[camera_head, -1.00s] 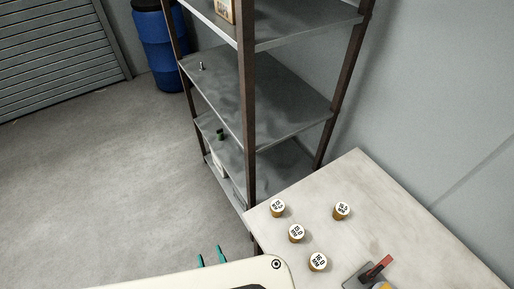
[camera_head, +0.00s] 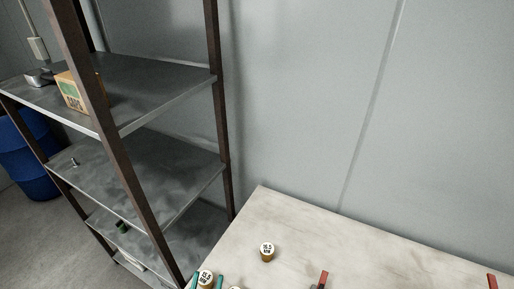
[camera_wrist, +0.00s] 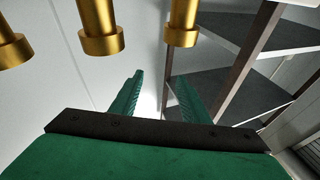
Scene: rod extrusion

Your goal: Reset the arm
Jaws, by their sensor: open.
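My gripper (camera_head: 208,280) shows its two teal fingertips at the bottom edge of the head view, at the left end of the table (camera_head: 285,222). It is open. A white labelled cap (camera_head: 206,277) shows between the fingertips in that view; I cannot tell how far apart in depth they are. In the wrist view my gripper (camera_wrist: 158,95) has its fingers spread with nothing held between them. Several brass cylinders show there, such as one (camera_wrist: 100,32) at the top, apart from the fingers. Another cap (camera_head: 267,249) stands upright on the table.
A metal shelf rack (camera_head: 160,85) stands left of the table, with a box (camera_head: 73,92) on an upper shelf. A blue barrel (camera_head: 28,155) is at far left. A red handle (camera_head: 322,279) is at the bottom. The wall (camera_head: 310,90) is behind. The table's back left is clear.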

